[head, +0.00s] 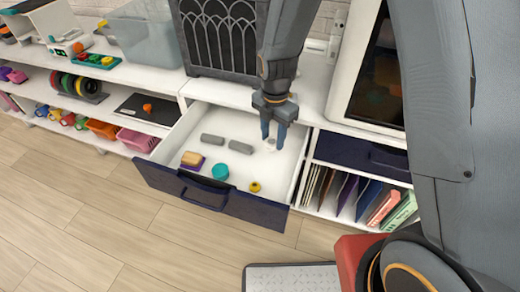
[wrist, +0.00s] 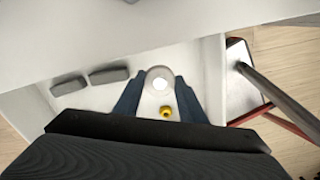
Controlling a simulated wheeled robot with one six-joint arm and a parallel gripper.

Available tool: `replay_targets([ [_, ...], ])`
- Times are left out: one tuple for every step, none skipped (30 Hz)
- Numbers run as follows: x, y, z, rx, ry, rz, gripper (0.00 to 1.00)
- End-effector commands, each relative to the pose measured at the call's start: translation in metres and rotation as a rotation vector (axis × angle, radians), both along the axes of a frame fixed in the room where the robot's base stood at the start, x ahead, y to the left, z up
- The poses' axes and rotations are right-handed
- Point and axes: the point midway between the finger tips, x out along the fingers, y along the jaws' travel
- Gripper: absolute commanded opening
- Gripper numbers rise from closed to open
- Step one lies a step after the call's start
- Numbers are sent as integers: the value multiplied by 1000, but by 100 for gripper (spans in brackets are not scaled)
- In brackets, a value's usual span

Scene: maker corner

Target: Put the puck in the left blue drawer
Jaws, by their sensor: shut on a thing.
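My gripper (head: 273,135) is shut on a pale round puck, held over the right part of the open left blue drawer (head: 160,178). The puck (wrist: 158,79) shows between the fingertips in the wrist view, with a bright white middle. In the head view it is a small pale shape (head: 270,145) just below the fingers. The drawer is pulled well out, with a dark blue front and white inside. How high the puck is above the drawer floor is hard to tell.
The drawer holds two grey blocks (head: 240,147), a teal round piece (head: 220,171), a small yellow piece (head: 255,187) and a tan and purple block (head: 192,160). The right blue drawer (head: 350,154) is shut. A dark cabinet (head: 222,35) and a glass-fronted machine (head: 378,75) stand on the counter.

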Motion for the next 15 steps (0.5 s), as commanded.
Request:
replay_targets([
  [-1,0,-9,-1,2,0,12],
  [-1,0,-13,-1,3,0,12],
  [-1,0,-18,-1,2,-1,12],
  [0,0,-22,0,1,-2,12],
  [0,-1,-25,0,1,-2,12],
  [0,-1,-27,-1,1,-3,12],
  [0,-1,-29,0,0,-3,12],
  [1,-1,-30,0,0,-3,12],
  [0,-1,-33,0,0,-3,12],
  [0,-1,-37,0,0,-4,12],
  [0,-1,-41,0,1,-4,12],
  [0,-1,-46,-1,2,-4,12],
  [-1,-1,-51,-1,2,-4,12],
  [0,-1,-55,-1,2,-4,12],
  [0,-1,-60,-1,2,-4,12],
])
